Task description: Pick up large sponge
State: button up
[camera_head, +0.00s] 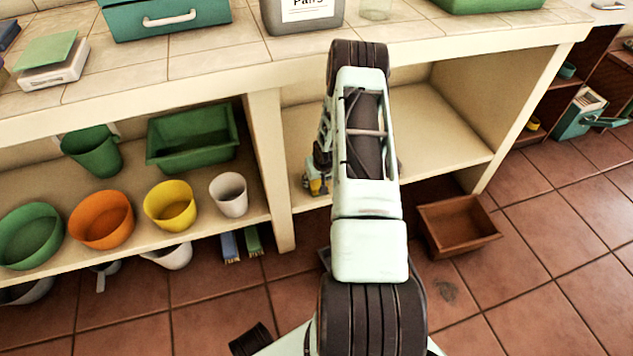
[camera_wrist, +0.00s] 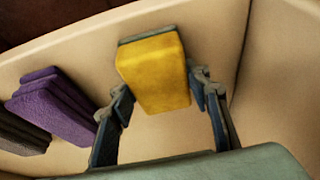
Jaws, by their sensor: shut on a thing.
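The large sponge (camera_wrist: 153,75) is a thick yellow block with a dark grey-green layer on its far side. In the wrist view it sits between the two fingers of my gripper (camera_wrist: 160,84), which is shut on it. In the head view my gripper (camera_head: 316,172) is partly hidden behind my arm, inside the open shelf bay. A small bit of the yellow sponge (camera_head: 317,187) shows there, close to the shelf board. I cannot tell whether the sponge touches the board.
Purple sponges (camera_wrist: 52,104) and dark brown ones (camera_wrist: 22,133) lie to the left in the wrist view. A divider post (camera_head: 269,165) stands left of the bay. Pots, including a white one (camera_head: 228,194), fill the left shelf. A brown box (camera_head: 457,226) sits on the floor.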

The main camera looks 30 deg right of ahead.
jog(key=shift+r, duration=0.1)
jog(key=r+p, duration=0.2)
jog(key=r, duration=0.1)
jog(key=r+p, duration=0.1)
jog(key=shift+s+r, duration=0.3)
jog(key=s+a+r+p, duration=0.3)
jog(key=s+r, duration=0.5)
jog(key=s, duration=0.5)
jog(key=shift+a+r+p, duration=0.25)
jog(key=shift+r+p, duration=0.1)
jog(key=shift+p, duration=0.15)
